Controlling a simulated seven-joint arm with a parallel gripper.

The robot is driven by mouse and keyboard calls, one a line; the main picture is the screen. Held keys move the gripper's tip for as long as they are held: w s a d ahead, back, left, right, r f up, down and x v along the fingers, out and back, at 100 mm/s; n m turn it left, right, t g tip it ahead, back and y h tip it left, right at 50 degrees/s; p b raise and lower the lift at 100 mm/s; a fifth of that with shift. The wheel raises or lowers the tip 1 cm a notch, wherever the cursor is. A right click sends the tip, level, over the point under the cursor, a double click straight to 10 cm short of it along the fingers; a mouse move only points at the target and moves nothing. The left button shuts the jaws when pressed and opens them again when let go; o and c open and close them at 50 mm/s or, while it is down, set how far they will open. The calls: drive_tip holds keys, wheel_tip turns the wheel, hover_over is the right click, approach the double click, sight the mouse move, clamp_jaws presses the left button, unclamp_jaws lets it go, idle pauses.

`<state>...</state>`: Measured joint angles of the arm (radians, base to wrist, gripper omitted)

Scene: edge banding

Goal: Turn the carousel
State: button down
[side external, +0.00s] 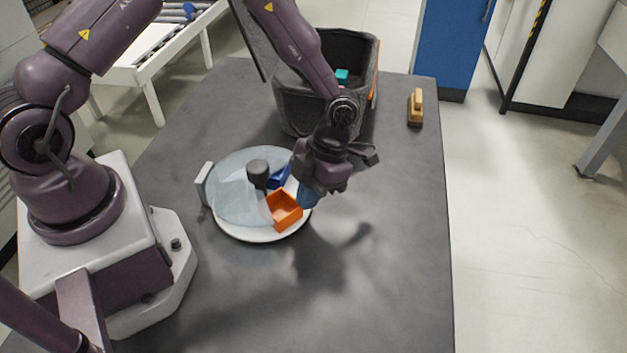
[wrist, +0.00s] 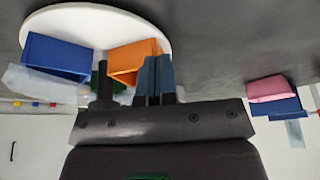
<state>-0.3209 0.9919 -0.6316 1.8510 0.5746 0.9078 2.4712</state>
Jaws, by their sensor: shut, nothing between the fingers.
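The carousel (side external: 248,235) is a round white turntable on the dark table, with a dark central knob (side external: 258,172) and a pale translucent cover (side external: 235,188) over its left part. An orange open box (side external: 285,211) and a blue box (side external: 279,177) sit on its uncovered right side. In the wrist view the carousel disc (wrist: 140,22) carries the blue box (wrist: 56,57) and the orange box (wrist: 132,58). My gripper (side external: 306,203) is shut and empty, pointing down at the carousel's right edge beside the orange box. Its fingers (wrist: 154,80) appear close to that box; contact cannot be told.
A dark grey bin (side external: 290,117) with a teal item (side external: 342,74) inside stands behind my gripper. A wooden-handled brush or block (side external: 416,107) lies at the back right. A pale upright piece (side external: 203,184) stands at the carousel's left edge. The table's front and right are clear.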

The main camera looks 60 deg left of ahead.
sight(287, 232)
drive_tip(key=shift+s+d+m, duration=0.2)
drive_tip(key=shift+s+m, duration=0.2)
drive_tip(key=shift+s+d, duration=0.3)
drive_tip(key=shift+s, duration=0.45)
drive_tip(key=shift+s+d+m+y, duration=0.2)
drive_tip(key=shift+s+m+y, duration=0.35)
drive_tip(key=shift+m, duration=0.35)
